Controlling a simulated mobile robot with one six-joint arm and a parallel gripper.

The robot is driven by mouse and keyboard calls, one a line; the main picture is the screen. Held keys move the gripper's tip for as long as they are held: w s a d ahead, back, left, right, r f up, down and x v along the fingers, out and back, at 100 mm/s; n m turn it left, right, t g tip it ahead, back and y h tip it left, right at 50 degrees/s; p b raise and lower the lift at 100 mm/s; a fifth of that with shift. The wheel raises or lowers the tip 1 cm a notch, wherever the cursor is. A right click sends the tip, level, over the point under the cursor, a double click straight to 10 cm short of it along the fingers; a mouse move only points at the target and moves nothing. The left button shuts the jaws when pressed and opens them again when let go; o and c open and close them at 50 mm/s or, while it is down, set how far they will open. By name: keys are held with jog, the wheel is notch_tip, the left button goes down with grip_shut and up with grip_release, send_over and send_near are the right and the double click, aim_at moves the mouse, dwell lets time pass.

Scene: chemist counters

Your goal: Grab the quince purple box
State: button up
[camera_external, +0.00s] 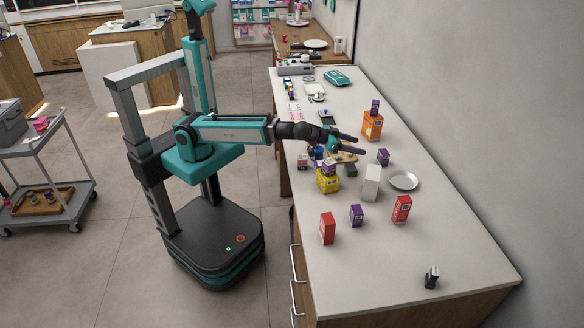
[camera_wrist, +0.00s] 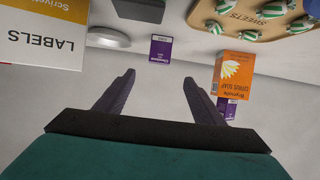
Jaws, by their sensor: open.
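Several small purple boxes are in view; their print is too small to tell which is quince. One stands alone on the counter (camera_external: 383,157), just past my fingertips. In the wrist view, which looks upside down, a lone purple box (camera_wrist: 160,50) sits ahead, between the lines of my fingers. Another purple box (camera_external: 375,107) stands on an orange box. One (camera_external: 356,215) stands alone nearer the front, and one (camera_external: 329,167) is on a yellow box. My gripper (camera_external: 359,145) is open and empty over the counter; its fingers also show apart in the wrist view (camera_wrist: 159,79).
The orange soap box (camera_external: 372,126) stands beyond my fingers. A white box (camera_external: 371,183) and a round plate (camera_external: 403,180) are close by. Red boxes (camera_external: 327,229) (camera_external: 401,209) and the yellow box (camera_external: 328,181) stand nearer the front. A wall runs along the counter's right side.

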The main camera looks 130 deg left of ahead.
aim_at(381, 152)
jog(key=shift+p+x, duration=1.65)
jog(key=shift+x, duration=2.45)
jog(key=shift+w+a, duration=0.1)
jog(key=shift+p+x, duration=0.65)
jog(key=shift+x, duration=0.7)
jog(key=shift+p+x, duration=0.3)
jog(key=shift+x, duration=0.85)
jog(key=shift+w, duration=0.1)
jog(key=c, duration=1.2)
